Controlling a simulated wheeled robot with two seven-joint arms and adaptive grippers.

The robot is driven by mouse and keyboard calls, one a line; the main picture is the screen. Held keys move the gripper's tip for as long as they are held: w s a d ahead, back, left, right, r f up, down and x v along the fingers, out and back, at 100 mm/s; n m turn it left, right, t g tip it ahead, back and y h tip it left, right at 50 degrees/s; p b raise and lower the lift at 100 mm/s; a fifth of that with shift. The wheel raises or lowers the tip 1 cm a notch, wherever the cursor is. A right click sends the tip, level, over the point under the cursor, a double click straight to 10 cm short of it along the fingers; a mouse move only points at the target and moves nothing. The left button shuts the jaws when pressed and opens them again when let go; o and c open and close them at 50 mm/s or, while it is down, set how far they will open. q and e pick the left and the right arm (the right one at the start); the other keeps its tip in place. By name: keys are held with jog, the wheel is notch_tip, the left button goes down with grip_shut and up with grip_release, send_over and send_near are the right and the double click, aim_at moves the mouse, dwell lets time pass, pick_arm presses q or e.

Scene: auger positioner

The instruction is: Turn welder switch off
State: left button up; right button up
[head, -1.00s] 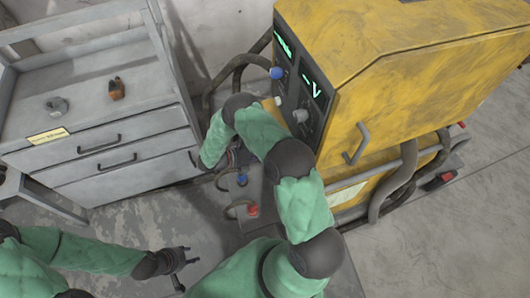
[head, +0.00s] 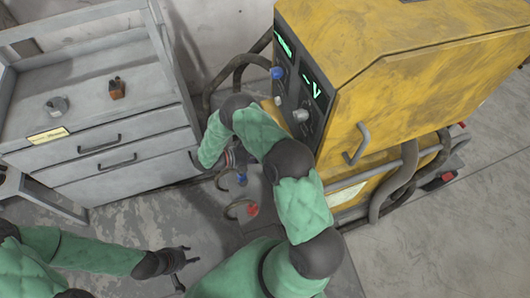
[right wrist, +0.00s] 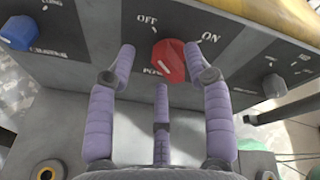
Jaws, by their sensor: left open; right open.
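The yellow welder (head: 420,70) stands at the upper right in the head view, with lit green displays on its dark panel. In the right wrist view the red power switch (right wrist: 169,62) is a knob on the front panel, between an OFF label on its left and an ON label on its right. Which way it points is hard to tell. My right gripper (right wrist: 158,60) is open, its side fingertips left and right of the knob, with no clear contact. In the head view my right arm mostly hides that gripper. My left gripper (head: 183,260) is open and empty above the floor.
A blue knob (right wrist: 20,32) and a dark knob (right wrist: 273,85) flank the switch on the panel. A grey drawer cabinet (head: 110,140) stands left of the welder. Thick hoses (head: 398,190) run along the welder's side. The floor at right is clear.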

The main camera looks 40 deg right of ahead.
jog(key=v, duration=1.1)
jog(key=shift+a, duration=0.2)
